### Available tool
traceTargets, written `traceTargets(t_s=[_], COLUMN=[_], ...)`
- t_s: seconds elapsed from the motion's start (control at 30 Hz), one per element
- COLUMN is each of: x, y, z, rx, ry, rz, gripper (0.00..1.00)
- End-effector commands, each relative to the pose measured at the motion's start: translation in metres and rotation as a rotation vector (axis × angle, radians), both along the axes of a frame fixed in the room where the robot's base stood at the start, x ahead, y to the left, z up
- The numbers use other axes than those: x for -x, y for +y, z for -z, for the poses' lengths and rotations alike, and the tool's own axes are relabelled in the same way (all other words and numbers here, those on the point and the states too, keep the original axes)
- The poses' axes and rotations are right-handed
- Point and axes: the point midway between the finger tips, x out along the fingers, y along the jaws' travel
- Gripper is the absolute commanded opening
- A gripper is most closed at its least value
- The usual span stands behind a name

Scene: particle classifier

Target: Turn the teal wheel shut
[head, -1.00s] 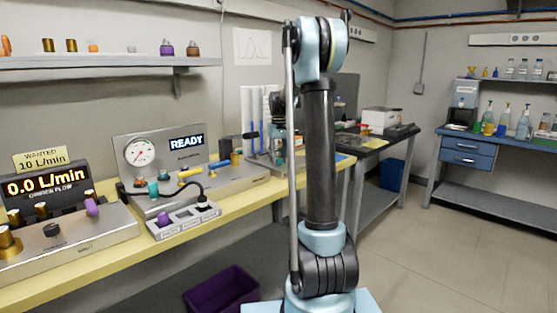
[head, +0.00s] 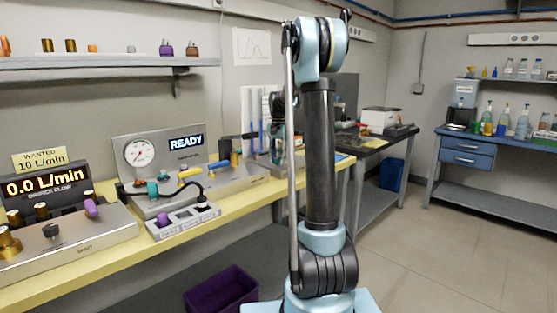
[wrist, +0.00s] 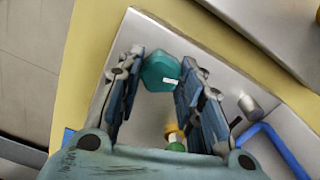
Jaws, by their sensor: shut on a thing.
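The teal wheel (wrist: 160,72) shows in the wrist view as a faceted teal piece with a small white label. It sits over a grey metal panel (wrist: 118,40). My gripper (wrist: 160,68) has one finger on each side of it and is shut on it. The fingers cover the wheel's sides. In the head view my own arm hides much of the bench's right end, and I cannot make out the grip there. A small teal knob (head: 153,189) stands on the READY unit at left; I cannot tell whether it is the same piece.
A blue bent bar (wrist: 268,138) and a grey cylinder (wrist: 250,106) lie right of my fingers. The yellow bench (head: 130,260) carries a 0.0 L/min display (head: 47,184) and the READY unit (head: 130,148). A purple bin (head: 222,290) stands below.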

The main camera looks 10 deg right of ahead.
Motion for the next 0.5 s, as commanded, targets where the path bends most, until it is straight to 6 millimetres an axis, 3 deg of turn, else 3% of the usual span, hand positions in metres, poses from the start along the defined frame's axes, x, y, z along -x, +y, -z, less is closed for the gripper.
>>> traceTargets(t_s=[0.5], x=[-0.0034], y=[0.0023], z=[-0.0009], rx=[-0.003], ry=[-0.007], rz=[0.218], gripper=[0.10])
